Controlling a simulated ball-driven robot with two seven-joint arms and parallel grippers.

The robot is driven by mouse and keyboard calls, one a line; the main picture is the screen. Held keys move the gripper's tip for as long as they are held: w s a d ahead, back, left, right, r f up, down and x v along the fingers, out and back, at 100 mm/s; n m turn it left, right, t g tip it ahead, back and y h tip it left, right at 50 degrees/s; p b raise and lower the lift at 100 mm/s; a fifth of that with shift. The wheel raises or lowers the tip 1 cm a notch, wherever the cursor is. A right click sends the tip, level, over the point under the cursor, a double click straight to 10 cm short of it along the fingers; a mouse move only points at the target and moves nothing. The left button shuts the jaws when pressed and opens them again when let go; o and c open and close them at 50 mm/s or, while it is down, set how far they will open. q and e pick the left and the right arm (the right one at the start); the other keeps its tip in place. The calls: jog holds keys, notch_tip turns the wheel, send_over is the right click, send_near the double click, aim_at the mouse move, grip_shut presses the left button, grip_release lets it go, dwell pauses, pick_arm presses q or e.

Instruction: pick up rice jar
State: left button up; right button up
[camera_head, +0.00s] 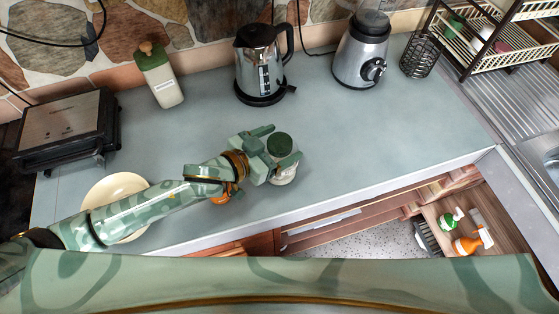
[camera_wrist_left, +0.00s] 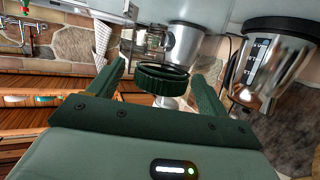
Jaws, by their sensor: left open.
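A jar with a dark green round lid (camera_head: 281,144) and a pale clear body stands on the counter; I take it as the rice jar, though no label on it is readable. My left gripper (camera_head: 278,146) is open, with one finger on each side of the jar near its lid. In the left wrist view the ribbed green lid (camera_wrist_left: 162,79) sits between the two spread fingers (camera_wrist_left: 163,88). I cannot tell whether either finger touches it. The jar's lower part is partly hidden by the gripper. My right gripper is not in view.
A steel kettle (camera_head: 259,65) and a blender (camera_head: 362,52) stand behind. A green-and-white bottle (camera_head: 161,77), a grill (camera_head: 67,127) and a cream plate (camera_head: 120,187) are to the left. The counter (camera_head: 375,135) is clear right of the jar. Its front edge is close, with an open drawer below.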

pick_arm(q)
jog(key=x, duration=0.2)
jog(key=shift+w+d+f, duration=0.1)
jog(key=shift+w+d, duration=0.1)
jog(key=shift+d, duration=0.05)
jog(key=shift+s, duration=0.1)
jog(key=shift+c, duration=0.4)
jog(key=c, duration=1.5)
grip_shut()
